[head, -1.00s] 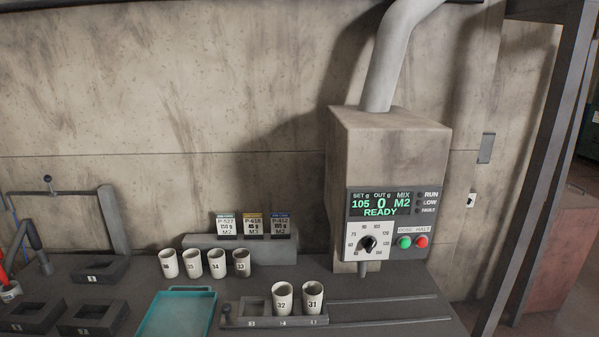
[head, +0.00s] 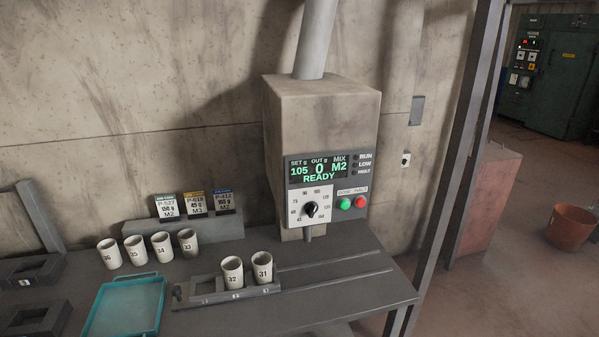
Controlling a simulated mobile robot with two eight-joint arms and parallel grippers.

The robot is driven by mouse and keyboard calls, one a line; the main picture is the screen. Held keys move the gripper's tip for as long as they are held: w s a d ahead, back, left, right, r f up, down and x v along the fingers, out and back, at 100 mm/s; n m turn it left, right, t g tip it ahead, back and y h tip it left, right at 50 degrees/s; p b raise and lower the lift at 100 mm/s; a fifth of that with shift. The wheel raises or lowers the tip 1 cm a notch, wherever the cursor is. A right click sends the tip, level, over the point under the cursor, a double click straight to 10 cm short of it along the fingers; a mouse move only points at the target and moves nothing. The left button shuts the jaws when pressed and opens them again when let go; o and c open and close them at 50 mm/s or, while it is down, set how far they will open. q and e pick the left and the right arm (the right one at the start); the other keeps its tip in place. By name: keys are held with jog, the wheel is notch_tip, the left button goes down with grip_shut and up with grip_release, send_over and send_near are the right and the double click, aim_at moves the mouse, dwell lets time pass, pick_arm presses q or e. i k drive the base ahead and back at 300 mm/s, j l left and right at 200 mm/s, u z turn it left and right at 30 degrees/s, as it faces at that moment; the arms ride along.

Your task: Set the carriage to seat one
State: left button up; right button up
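The carriage (head: 214,299) is a grey tray on two rails on the bench, with a dark knob (head: 177,292) at its left end. Cup 32 (head: 232,273) and cup 31 (head: 262,268) stand upright in its middle and right seats; the left seat looks empty. The dispenser (head: 322,125) stands behind the rails. Its spout (head: 307,233) is to the right of cup 31, with no cup directly below it. The display (head: 317,169) reads set 105, out 0, M2, READY. Neither of my grippers is in view.
Several cups (head: 134,251) stand in a row behind a teal tray (head: 125,307). Three cards (head: 195,204) stand on a grey block. Dark square fixtures (head: 33,320) lie at left. The rails (head: 340,273) are bare right of the carriage. A post (head: 462,150) rises beyond the bench.

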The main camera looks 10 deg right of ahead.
aim_at(205, 290)
jog(key=i+j, duration=0.15)
jog(key=i, duration=0.35)
jog(key=i+j+u, duration=0.15)
jog(key=i, duration=0.3)
